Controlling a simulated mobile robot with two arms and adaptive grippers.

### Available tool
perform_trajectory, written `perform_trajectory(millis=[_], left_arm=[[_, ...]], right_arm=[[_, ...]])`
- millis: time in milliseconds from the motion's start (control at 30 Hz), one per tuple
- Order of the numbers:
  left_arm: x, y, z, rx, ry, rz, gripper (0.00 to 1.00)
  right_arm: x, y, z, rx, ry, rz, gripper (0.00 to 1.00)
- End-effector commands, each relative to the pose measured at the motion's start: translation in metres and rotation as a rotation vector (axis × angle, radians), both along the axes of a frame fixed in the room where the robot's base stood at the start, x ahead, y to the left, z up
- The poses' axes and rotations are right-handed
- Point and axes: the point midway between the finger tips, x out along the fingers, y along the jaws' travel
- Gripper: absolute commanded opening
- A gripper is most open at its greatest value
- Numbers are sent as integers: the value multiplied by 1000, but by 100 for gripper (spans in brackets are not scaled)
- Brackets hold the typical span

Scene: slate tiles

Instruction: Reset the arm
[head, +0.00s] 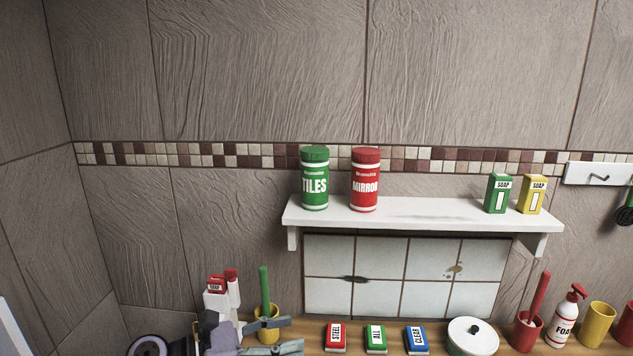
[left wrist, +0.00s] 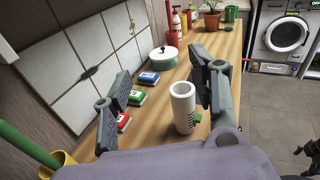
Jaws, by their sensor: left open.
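My left gripper (head: 284,335) is at the bottom of the head view, in front of the yellow cup with the green handle. Its two fingers are spread apart, and it also shows in the left wrist view (left wrist: 160,92). Nothing is gripped. A white hollow cylinder (left wrist: 183,110) stands upright on the wooden counter (left wrist: 219,55), showing between the fingers in the left wrist view; I cannot tell how far it is from them.
A yellow cup (head: 267,330) holding a green handle is close to the left gripper. Red (head: 336,337), green (head: 376,339) and blue (head: 416,339) boxes and a white lidded pot (head: 473,336) lie along the counter. A white shelf (head: 420,217) carries canisters and soap boxes above.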

Motion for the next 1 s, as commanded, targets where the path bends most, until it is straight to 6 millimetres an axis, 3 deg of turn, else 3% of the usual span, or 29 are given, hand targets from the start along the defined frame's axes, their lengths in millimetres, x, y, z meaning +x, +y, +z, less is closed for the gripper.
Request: perform_trajectory(millis=[67, 200, 367, 467, 567, 700, 867, 900, 1000], left_arm=[[0, -7, 21, -236, 119, 111, 54], [9, 12, 46, -638, 368, 320, 54], [14, 62, 33, -1077, 700, 574, 54], [5, 97, 2, -1336, 919, 746, 54], [-16, 127, -42, -1579, 1141, 936, 54], [-70, 154, -112, -1880, 1434, 1232, 54], [-143, 161, -168, -2106, 1672, 1553, 54], [-160, 160, -177, 2081, -1664, -1573, 54], [-198, 157, -194, 1920, -1559, -1547, 54]], right_arm=[[0, 0, 0, 0, 0, 0, 72], [0, 0, 0, 0, 0, 0, 72], [0, 0, 0, 0, 0, 0, 72], [0, 0, 0, 0, 0, 0, 72], [0, 0, 0, 0, 0, 0, 72], [0, 0, 0, 0, 0, 0, 72], [0, 0, 0, 0, 0, 0, 72], [0, 0, 0, 0, 0, 1, 72], [0, 0, 0, 0, 0, 1, 72]])
